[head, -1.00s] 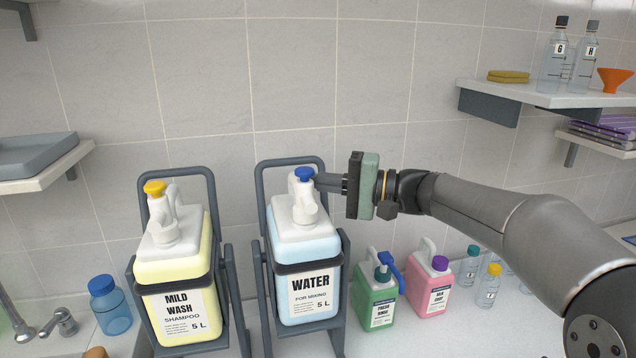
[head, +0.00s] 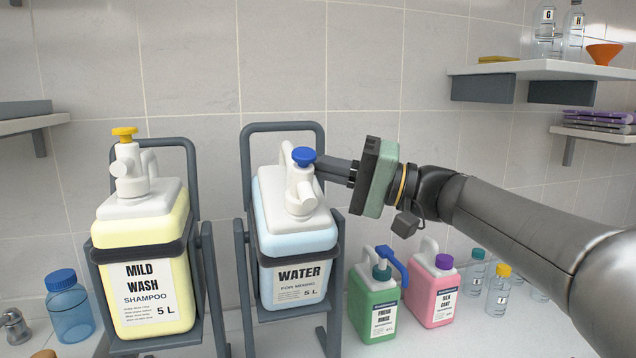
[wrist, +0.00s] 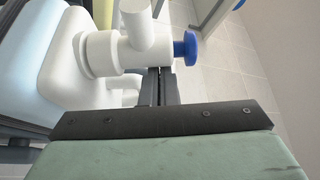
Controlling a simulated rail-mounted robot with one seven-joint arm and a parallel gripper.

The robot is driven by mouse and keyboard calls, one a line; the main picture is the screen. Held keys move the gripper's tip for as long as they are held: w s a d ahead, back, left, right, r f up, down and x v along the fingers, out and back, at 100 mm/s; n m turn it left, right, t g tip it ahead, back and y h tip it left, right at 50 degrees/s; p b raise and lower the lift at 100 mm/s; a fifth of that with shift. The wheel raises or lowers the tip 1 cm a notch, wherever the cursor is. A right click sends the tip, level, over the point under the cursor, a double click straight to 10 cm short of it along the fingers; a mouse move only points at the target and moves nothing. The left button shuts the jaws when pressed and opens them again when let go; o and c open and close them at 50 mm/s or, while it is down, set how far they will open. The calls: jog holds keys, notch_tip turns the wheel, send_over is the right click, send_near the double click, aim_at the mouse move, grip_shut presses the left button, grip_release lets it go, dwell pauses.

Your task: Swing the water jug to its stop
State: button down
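The water jug (head: 296,242) has a pale blue body, a white top and a blue cap (head: 304,156). It sits in a grey tilting cradle (head: 248,170) and leans forward, more tilted than the shampoo jug beside it. My gripper (head: 322,168) reaches in from the right, its dark fingers at the white neck just below the blue cap. In the wrist view the fingers (wrist: 166,88) lie close together beside the white spout (wrist: 115,52), with nothing visible between them. They seem to touch the neck, but the exact contact is hidden.
The yellow shampoo jug (head: 150,260) stands in its own cradle to the left. Green (head: 374,306) and pink (head: 432,292) bottles and small vials stand right of the water jug, below my arm. A shelf (head: 540,70) hangs at upper right. A tiled wall is behind.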

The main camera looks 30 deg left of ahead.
jog(key=shift+a+r, duration=0.1)
dwell(0.3)
